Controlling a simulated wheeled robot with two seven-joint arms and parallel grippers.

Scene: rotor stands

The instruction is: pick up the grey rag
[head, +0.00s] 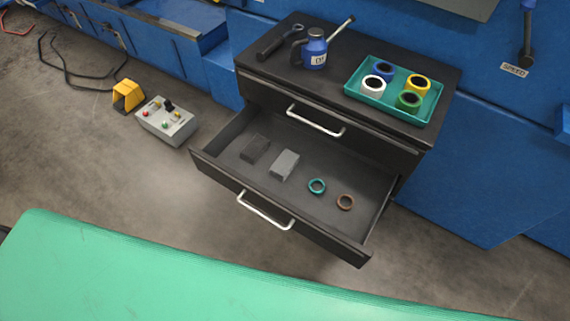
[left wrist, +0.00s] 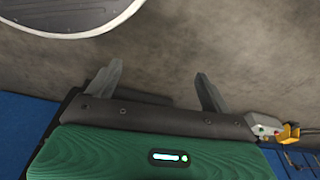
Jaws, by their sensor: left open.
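A light grey flat block-shaped piece (head: 285,164), which looks like the grey rag, lies in the open drawer (head: 226,173). A darker grey block (head: 255,148) lies to its left in the same drawer. At this size I cannot make out any cloth folds on either. My left gripper (left wrist: 158,72) shows in the left wrist view with its two fingers apart, empty, above bare floor. It is away from the drawer and not in the head view. My right gripper is in neither view.
A teal ring (head: 317,186) and a brown ring (head: 345,202) lie right of the grey piece. On the cabinet top (head: 290,75) stand a blue oil can (head: 314,50) and a teal tray (head: 352,88) of coloured rings. A control box (head: 167,122) sits on the floor left.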

